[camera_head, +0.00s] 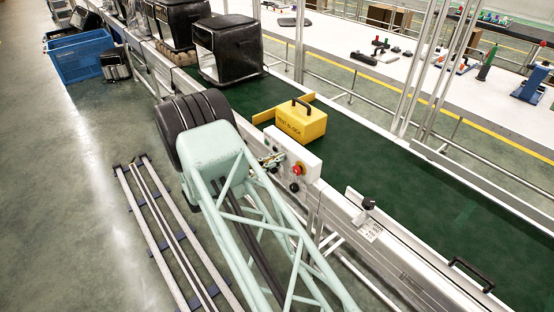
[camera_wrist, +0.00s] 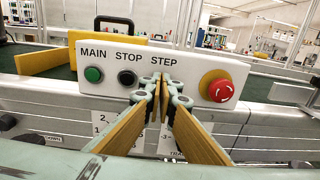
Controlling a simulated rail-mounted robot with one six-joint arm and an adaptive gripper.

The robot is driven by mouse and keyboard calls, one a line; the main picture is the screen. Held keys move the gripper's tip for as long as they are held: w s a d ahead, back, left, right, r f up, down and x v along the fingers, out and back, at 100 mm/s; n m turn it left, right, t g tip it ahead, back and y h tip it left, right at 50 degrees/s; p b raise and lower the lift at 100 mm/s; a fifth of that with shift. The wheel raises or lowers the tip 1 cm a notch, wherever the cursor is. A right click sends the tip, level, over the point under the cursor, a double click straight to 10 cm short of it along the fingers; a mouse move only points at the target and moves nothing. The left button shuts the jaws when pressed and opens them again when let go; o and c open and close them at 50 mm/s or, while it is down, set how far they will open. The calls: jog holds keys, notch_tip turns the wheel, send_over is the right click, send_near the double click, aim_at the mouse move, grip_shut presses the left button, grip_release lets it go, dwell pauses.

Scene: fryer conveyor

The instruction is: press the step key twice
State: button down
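The white control panel (camera_wrist: 190,66) faces my wrist camera, with the labels MAIN, STOP and STEP. A green button (camera_wrist: 94,74) is under MAIN and a black button (camera_wrist: 126,77) is under STOP. The step key under STEP is hidden behind my fingertips. My gripper (camera_wrist: 160,88) has its fingertips together, with nothing visible between them, in front of the STEP spot. I cannot tell whether they touch the key. In the head view my gripper (camera_head: 272,160) is at the left side of the panel (camera_head: 306,160).
A red emergency stop (camera_wrist: 217,87) on a yellow base sits just right of my fingertips. A yellow test block (camera_head: 301,122) with a handle stands on the green conveyor belt (camera_head: 400,185) behind the panel. Black fryer-like units (camera_head: 236,58) stand farther along the belt.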

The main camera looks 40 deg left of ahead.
jog(key=shift+w+d, duration=0.1)
jog(key=p+v, duration=0.1)
jog(key=v, duration=1.3)
dwell(4.8)
